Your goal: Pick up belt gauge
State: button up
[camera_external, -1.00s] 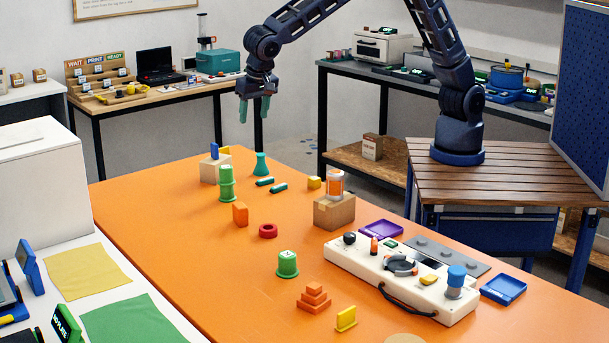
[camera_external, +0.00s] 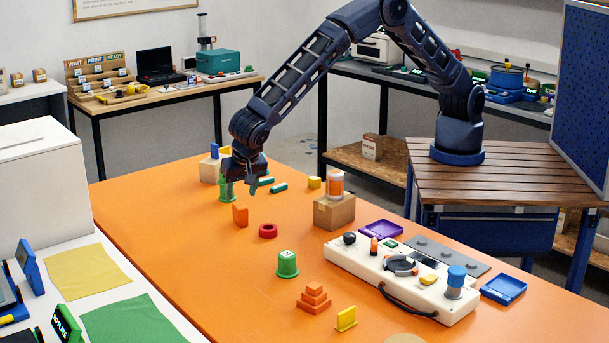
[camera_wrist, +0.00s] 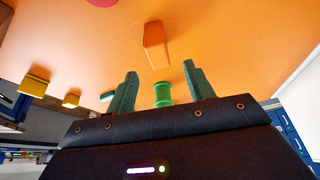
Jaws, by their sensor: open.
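No label shows which object is the belt gauge. A green spool-shaped piece (camera_external: 227,196) stands upright on the orange table, partly hidden by my gripper (camera_external: 241,187) in the external view. In the wrist view the green spool (camera_wrist: 162,95) shows between the two green fingers of my gripper (camera_wrist: 158,82). The fingers are apart with nothing held. Whether they touch the spool cannot be told. An orange block (camera_external: 240,214) stands just in front of it; the block also shows in the wrist view (camera_wrist: 155,46).
Two small teal pieces (camera_external: 279,187), a yellow cube (camera_external: 314,183) and a red ring (camera_external: 268,230) lie nearby. A cardboard box (camera_external: 334,212) carrying an orange-and-white cylinder (camera_external: 335,184) stands to the right. The left front of the orange table (camera_external: 170,240) is clear.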

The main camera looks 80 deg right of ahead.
aim_at(240, 205)
jog(key=x, duration=0.8)
jog(key=shift+s+a+f, duration=0.15)
jog(key=shift+a, duration=0.05)
jog(key=c, duration=1.1)
